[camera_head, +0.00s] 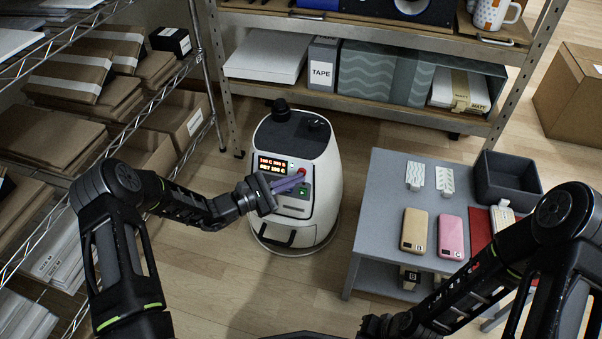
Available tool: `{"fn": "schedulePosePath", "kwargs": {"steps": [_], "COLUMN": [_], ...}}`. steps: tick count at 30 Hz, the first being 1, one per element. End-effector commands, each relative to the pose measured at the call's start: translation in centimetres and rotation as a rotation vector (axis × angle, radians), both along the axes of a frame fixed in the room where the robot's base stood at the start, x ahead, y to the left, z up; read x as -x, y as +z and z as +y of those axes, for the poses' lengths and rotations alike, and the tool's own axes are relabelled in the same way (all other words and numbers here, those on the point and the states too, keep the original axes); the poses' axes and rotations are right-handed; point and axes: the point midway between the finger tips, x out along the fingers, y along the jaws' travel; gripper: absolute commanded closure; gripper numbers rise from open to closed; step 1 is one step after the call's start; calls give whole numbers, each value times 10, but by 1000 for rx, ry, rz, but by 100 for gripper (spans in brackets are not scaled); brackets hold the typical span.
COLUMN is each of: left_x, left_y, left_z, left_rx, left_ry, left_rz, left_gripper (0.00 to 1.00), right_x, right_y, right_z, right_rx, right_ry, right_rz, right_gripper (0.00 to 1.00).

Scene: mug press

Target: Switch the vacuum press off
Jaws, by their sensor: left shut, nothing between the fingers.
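The vacuum press (325,175) is a white rounded machine with a dark top, standing on the floor in the middle. Its front panel has a lit display (272,165) with orange-red text. A red button (302,171) shows at the panel's upper right, and a green spot shows just below my fingers. My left gripper (292,182) is shut and empty, its purplish fingers in front of the panel close to the red button. I cannot tell whether they touch it. The fingers hide part of the panel. My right gripper (375,326) is at the bottom edge, its fingers unclear.
A grey table (385,190) at the right bears phone cases, small white pieces, a red mat and a dark bin (508,180). A wire rack with cardboard boxes (70,75) stands at the left. A metal shelf (400,112) is behind the press. Floor in front is clear.

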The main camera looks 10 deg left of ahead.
Motion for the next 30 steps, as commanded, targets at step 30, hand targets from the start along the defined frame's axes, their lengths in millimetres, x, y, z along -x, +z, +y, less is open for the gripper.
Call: {"fn": "schedulePosePath", "kwargs": {"steps": [30], "left_x": [-5], "left_y": [0], "left_z": [0], "left_rx": [0], "left_ry": [0], "left_rz": [0], "left_gripper": [100], "right_x": [0], "right_y": [-3], "right_z": [0], "right_rx": [0], "right_ry": [0], "right_rz": [0], "right_gripper": [100]}}
